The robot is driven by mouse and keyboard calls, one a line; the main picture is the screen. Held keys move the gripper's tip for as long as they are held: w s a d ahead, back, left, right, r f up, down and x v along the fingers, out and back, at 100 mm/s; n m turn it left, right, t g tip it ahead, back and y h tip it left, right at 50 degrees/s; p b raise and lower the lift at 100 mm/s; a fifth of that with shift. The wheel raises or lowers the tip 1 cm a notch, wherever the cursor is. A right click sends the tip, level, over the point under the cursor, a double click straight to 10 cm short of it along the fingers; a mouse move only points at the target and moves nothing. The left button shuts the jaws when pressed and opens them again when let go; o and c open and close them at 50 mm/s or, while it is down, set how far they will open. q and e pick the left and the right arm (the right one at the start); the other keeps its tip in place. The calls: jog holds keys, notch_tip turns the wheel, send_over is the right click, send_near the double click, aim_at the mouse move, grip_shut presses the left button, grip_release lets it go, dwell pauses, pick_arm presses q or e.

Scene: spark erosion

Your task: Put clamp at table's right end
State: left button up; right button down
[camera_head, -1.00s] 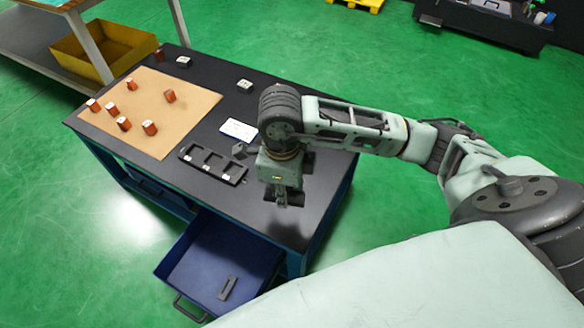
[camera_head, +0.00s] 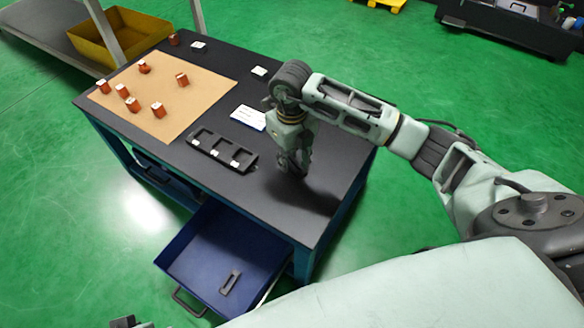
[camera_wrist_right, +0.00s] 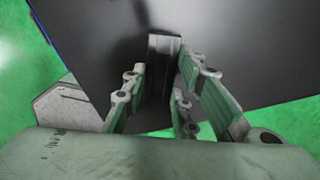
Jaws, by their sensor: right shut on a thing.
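My right gripper (camera_head: 297,170) points down over the bare right part of the black table (camera_head: 268,205). In the right wrist view its fingers (camera_wrist_right: 165,92) are shut on the clamp (camera_wrist_right: 163,50), a dark narrow block. The clamp is mostly hidden by the gripper in the head view. I cannot tell whether it touches the tabletop. A small dark part at the bottom edge of the head view looks like my left gripper (camera_head: 130,323); its jaws do not show clearly.
A black tray with compartments (camera_head: 222,150) and a white card (camera_head: 248,118) lie left of my right gripper. Several orange-brown blocks stand on a tan mat (camera_head: 205,90). A blue drawer (camera_head: 190,262) is open at the front with a dark bar (camera_head: 230,283) inside.

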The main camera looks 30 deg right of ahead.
jog(key=shift+w+d+f, duration=0.25)
jog(key=shift+w+f, duration=0.15)
jog(key=shift+w, duration=0.15)
notch_tip(320, 180, down, 3)
jog(key=shift+s+f+b, duration=0.1)
jog(key=shift+b, duration=0.4)
pick_arm(q)
jog(key=shift+s+r, duration=0.25)
jog(key=shift+r, duration=0.2)
pick_arm(e)
jog(key=shift+f, duration=0.3)
pick_arm(q)
jog(key=shift+a, duration=0.1)
pick_arm(e)
jog(key=shift+f, duration=0.2)
jog(key=c, duration=1.4)
grip_release()
